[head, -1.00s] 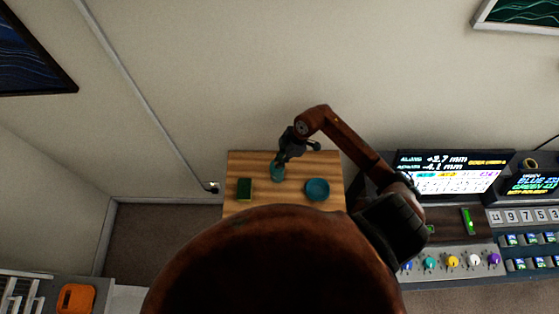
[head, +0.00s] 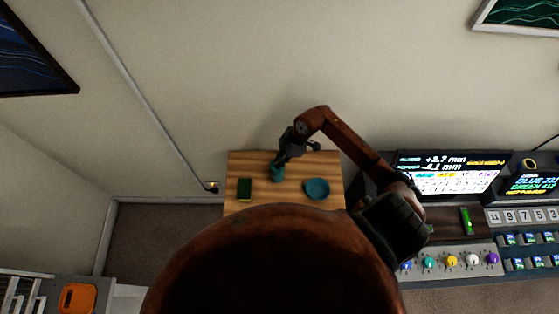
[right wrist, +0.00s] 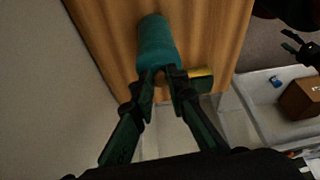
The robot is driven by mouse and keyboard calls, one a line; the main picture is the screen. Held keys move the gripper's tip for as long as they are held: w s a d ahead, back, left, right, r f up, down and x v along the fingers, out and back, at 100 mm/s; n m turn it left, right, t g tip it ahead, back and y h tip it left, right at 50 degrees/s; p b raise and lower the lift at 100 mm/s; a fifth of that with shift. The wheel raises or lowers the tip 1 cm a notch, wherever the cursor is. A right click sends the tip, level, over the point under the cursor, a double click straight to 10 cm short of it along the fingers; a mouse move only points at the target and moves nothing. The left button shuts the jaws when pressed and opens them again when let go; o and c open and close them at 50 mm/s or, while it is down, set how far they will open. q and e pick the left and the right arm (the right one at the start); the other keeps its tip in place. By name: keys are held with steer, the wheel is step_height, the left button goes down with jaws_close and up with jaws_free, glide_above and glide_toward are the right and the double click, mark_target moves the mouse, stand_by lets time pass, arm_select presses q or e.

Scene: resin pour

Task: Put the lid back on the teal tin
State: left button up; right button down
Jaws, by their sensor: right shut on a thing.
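The teal tin (head: 277,174) stands on the wooden table. In the right wrist view it is a teal cylinder (right wrist: 157,42). My right gripper (head: 282,160) is at the tin's top. In the right wrist view my right gripper (right wrist: 161,72) has its fingers together at the cylinder's near end, shut on what seems to be the lid. The fingers hide most of the lid, and I cannot tell whether it is fully seated. My left gripper (right wrist: 300,48) seems to show at the right edge of the right wrist view, dark and far from the tin; its jaws are unclear.
A round teal dish (head: 317,189) lies right of the tin on the table (head: 245,164). A dark green block (head: 244,189) lies to the left; it has a yellow side (right wrist: 199,73) in the right wrist view. A control console (head: 450,258) stands right of the table.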

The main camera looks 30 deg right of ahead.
steer(key=shift+p, duration=0.3)
steer(key=shift+f+p, duration=0.15)
steer(key=shift+p, duration=0.15)
stand_by(1.1)
steer(key=shift+p, duration=0.4)
stand_by(0.6)
steer(key=c, duration=1.8)
jaws_free()
steer(key=shift+o, duration=0.6)
steer(key=o, duration=0.3)
